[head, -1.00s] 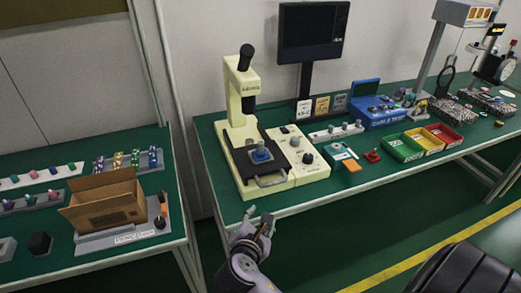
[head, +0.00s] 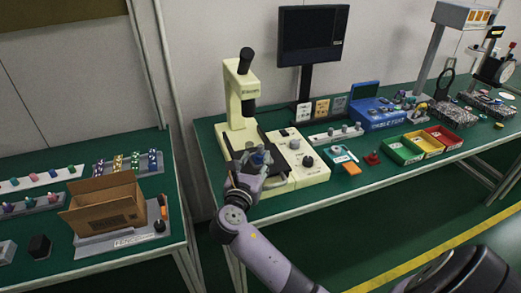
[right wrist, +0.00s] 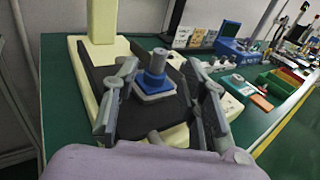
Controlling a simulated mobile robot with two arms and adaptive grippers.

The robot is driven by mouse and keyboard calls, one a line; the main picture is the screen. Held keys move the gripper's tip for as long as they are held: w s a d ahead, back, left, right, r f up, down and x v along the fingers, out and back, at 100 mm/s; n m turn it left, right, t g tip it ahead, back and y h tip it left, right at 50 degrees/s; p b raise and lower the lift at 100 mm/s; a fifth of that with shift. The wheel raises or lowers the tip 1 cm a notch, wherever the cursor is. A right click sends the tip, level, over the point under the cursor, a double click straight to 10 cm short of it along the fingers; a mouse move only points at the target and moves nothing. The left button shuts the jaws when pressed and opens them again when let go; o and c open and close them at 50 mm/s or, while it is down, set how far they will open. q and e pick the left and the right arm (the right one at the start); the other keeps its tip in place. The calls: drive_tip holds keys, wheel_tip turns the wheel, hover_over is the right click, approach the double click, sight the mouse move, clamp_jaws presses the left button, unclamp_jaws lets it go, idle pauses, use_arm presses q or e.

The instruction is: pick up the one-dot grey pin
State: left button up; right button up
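A blue stepped holder (right wrist: 154,79) with a grey pin top (right wrist: 159,53) stands upright on the dark plate of the cream press (right wrist: 102,20). My right gripper (right wrist: 160,82) is open, with its fingers on either side of the holder and apart from it. In the head view the right gripper (head: 256,158) is over the press plate and partly hides the blue holder. Several grey pins (head: 345,128) stand in a white rack (head: 322,139) to the right of the press. No dot marks can be read on any pin. My left gripper is not in view.
A blue case (head: 377,118), a green bin (head: 402,152), a yellow bin (head: 424,145) and a red bin (head: 445,138) stand right of the press. A monitor (head: 312,33) rises behind. A cardboard box (head: 105,203) sits on the left table. The bench's front edge is clear.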

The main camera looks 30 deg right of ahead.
sight(260, 149)
drive_tip(key=x, duration=0.6)
drive_tip(key=shift+w+d, duration=0.25)
drive_tip(key=shift+r, duration=0.1)
drive_tip(key=shift+c, duration=0.6)
clamp_jaws()
